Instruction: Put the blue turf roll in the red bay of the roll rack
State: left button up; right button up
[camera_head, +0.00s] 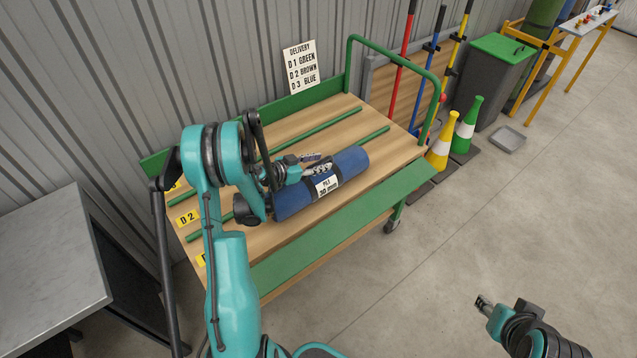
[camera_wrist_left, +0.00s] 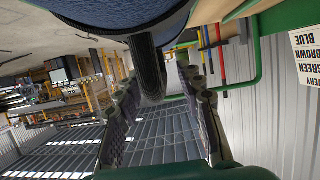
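The blue turf roll (camera_head: 350,162) lies on the wooden deck of a green trolley (camera_head: 240,103), with dark straps and a white label around its middle. In the left wrist view the roll (camera_wrist_left: 110,12) fills the top edge, and a dark strap or handle loop (camera_wrist_left: 150,68) hangs from it. My left gripper (camera_head: 322,168) is over the roll's middle; in its wrist view its fingers (camera_wrist_left: 160,95) are spread, with the loop between their tips. My right gripper (camera_head: 483,302) is over bare floor at the lower right, its fingers too small to judge. No red bay is identifiable.
A delivery sign (camera_head: 300,66) lists D3 as blue. Green rails divide the deck. A grey table (camera_head: 50,260) stands left. Cones (camera_head: 440,150), a grey bin (camera_head: 492,85) and a shallow tray (camera_head: 507,139) stand right of the trolley. The floor at lower right is clear.

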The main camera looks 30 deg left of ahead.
pick_arm(q)
grip_shut()
jog(key=shift+r, duration=0.1)
